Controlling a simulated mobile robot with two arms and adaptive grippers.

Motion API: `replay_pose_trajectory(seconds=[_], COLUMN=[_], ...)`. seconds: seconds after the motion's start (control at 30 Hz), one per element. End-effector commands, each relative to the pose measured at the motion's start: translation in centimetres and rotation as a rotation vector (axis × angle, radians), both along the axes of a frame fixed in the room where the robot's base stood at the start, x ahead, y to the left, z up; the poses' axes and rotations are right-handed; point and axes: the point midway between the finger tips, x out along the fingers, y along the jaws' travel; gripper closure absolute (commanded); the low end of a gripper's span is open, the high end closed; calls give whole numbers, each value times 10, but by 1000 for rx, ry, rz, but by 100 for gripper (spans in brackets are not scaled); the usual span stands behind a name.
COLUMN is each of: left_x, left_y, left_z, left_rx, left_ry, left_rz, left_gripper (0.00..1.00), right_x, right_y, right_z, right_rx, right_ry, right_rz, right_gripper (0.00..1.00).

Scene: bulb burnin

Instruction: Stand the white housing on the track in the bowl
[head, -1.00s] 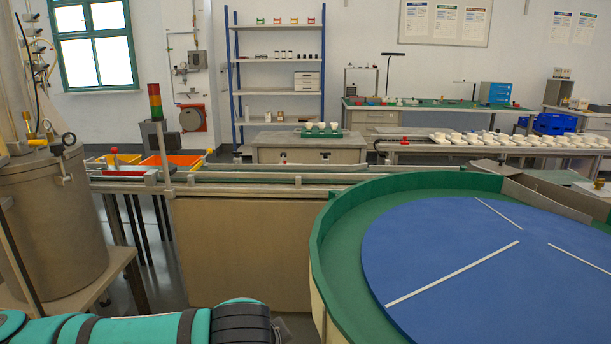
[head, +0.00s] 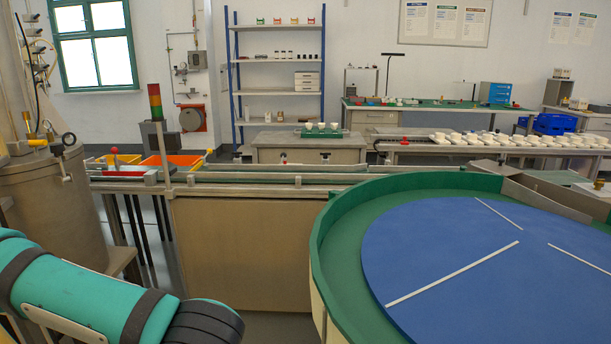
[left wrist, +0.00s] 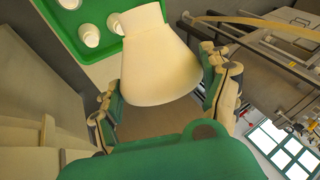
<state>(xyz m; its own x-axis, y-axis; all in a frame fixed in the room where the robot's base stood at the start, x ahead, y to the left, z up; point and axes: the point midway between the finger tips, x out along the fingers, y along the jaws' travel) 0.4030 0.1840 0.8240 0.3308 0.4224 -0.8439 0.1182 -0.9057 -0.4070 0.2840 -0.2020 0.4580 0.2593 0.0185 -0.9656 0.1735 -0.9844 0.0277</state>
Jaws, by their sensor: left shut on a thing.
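In the left wrist view my left gripper (left wrist: 163,88) is shut on a cream-white, flared housing (left wrist: 155,50), with one finger on each side of it. The housing is not visible in the head view, where only part of my left arm shows at the lower left. The bowl (head: 322,225) is the large round green-walled unit at the right of the head view. A green track (head: 350,262) runs inside its wall, around a blue disc (head: 450,250) with white lines. The visible track is bare. My right gripper is not in view.
In the left wrist view a green tray (left wrist: 62,22) holds a few white pieces. In the head view a rail-topped bench (head: 240,250) stands left of the bowl, with a signal light (head: 155,102) and a metal tank (head: 55,215) farther left. White pieces line a back conveyor (head: 500,140).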

Motion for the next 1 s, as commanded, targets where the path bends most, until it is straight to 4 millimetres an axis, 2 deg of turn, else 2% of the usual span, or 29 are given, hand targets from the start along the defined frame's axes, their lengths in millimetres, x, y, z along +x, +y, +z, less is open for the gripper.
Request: replay_pose_trajectory(seconds=[0.1, 0.47, 0.73, 1.0], left_x=[-2, 16, 42, 79], left_y=[5, -36, -82, -117], left_z=[5, 12, 29, 50], left_rx=[-1, -3, -7, -10], left_ry=[0, 4, 5, 2], left_rz=[32, -216, -530, -877], left_gripper=[57, 57, 57, 57], right_x=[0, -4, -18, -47], right_y=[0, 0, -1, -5], right_z=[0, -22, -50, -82], right_rx=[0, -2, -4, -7], right_ry=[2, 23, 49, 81], right_rz=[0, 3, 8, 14], right_gripper=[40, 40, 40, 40])
